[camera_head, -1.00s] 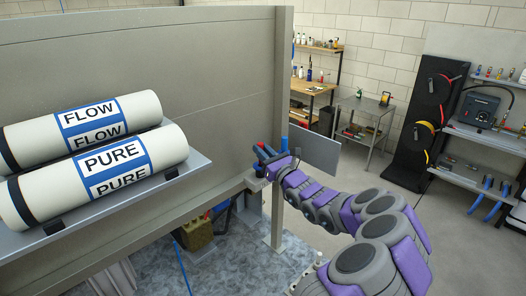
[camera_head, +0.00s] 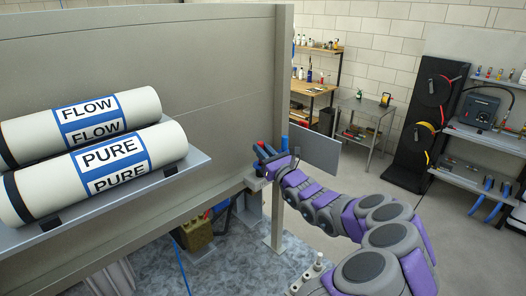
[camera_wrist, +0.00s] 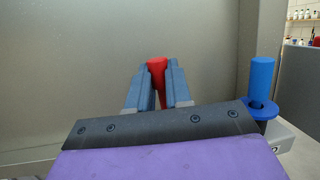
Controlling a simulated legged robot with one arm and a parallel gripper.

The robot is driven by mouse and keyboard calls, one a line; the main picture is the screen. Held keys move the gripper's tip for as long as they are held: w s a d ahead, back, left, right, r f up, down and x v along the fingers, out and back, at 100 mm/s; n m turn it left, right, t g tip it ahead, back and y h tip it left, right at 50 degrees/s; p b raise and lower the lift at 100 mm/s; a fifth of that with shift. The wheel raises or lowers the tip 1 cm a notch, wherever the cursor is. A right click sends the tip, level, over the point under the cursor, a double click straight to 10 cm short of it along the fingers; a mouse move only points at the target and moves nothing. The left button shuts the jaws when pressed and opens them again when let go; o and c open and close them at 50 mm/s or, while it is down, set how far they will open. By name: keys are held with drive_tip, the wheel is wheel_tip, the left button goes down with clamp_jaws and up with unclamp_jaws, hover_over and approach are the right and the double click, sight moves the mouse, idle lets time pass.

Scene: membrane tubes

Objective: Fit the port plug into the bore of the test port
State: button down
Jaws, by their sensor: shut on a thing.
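My gripper (camera_wrist: 158,88) is shut on a red piece (camera_wrist: 157,68), which looks like the port plug. Its upper end shows between the two blue-grey fingers in the wrist view, and its lower part is hidden by them. In the head view my gripper (camera_head: 263,154) is small, at the right end of the grey panel. A blue cylinder with a wide flange (camera_wrist: 262,78) stands upright on a light grey block at the right of the wrist view, apart from the fingers. I cannot make out the test port's bore in either view.
A grey wall panel (camera_head: 220,70) runs behind my gripper. Two white tubes (camera_head: 70,125) marked FLOW and PURE lie on a shelf at the left. A post (camera_head: 278,215) stands below the gripper. Benches and a hose rack (camera_head: 425,125) are farther back at the right.

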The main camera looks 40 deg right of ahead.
drive_tip(key=shift+m+h+b, duration=0.3)
drive_tip(key=shift+h+b, duration=0.3)
drive_tip(key=shift+b, duration=0.55)
idle(0.8)
drive_tip(key=shift+f+b, duration=1.25)
drive_tip(key=shift+f, duration=0.8)
drive_tip(key=c, duration=0.9)
unclamp_jaws()
drive_tip(key=shift+s, duration=0.1)
drive_tip(key=b+v, duration=0.2)
drive_tip(key=v, duration=1.5)
